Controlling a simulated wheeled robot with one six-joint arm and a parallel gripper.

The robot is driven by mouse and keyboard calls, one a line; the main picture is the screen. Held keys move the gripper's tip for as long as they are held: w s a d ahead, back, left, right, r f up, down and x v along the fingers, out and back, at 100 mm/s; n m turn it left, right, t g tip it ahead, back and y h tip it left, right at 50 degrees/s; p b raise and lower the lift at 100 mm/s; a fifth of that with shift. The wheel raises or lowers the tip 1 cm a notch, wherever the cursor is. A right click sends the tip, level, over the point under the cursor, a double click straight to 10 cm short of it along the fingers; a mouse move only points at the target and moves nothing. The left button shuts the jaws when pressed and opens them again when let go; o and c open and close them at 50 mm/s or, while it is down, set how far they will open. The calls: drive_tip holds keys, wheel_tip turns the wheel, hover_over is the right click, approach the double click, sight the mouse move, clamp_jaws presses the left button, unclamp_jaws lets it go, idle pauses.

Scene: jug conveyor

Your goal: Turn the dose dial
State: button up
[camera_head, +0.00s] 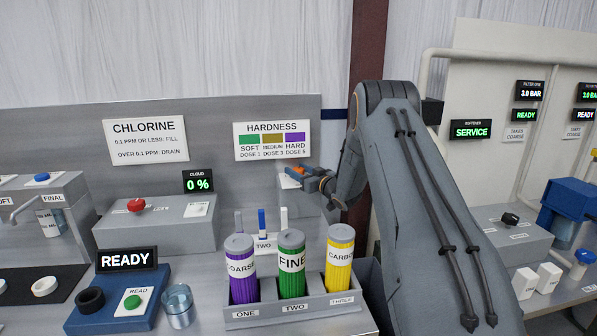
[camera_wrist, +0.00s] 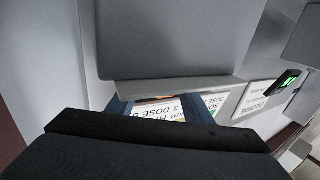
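No dial labelled "dose" can be read. A black knob (camera_head: 510,219) stands on a grey box (camera_head: 520,246) at the right, below the softener display; it may be the dose dial, but its label is too small to read. My gripper (camera_head: 297,174) is far left of it, up in front of the HARDNESS sign (camera_head: 272,140). In the wrist view its two blue fingers (camera_wrist: 160,112) stand apart with the sign's upside-down text (camera_wrist: 160,108) visible between them. A small orange patch also shows there; I cannot tell what it is.
A tray (camera_head: 262,320) of cartridges and a rack of strips stand below my arm. The softener display (camera_head: 470,129) reads SERVICE. White blocks (camera_head: 538,280) and a blue knob (camera_head: 585,257) stand near the right box. My arm hides the middle of the scene.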

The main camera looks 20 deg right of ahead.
drive_tip(key=c, duration=0.7)
drive_tip(key=shift+h, duration=0.3)
drive_tip(key=m+h+b, duration=0.1)
drive_tip(key=m+h, duration=0.1)
drive_tip(key=m+h+b, duration=0.1)
drive_tip(key=h+b, duration=0.1)
drive_tip(key=h, duration=0.1)
drive_tip(key=shift+a+f+m+t, duration=0.1)
drive_tip(key=shift+a+m+t, duration=0.05)
drive_tip(key=shift+m+t, duration=0.2)
drive_tip(key=shift+m+h+b, duration=1.25)
drive_tip(key=shift+h+b, duration=0.05)
drive_tip(key=shift+h, duration=0.7)
drive_tip(key=o, duration=1)
drive_tip(key=shift+s, duration=0.15)
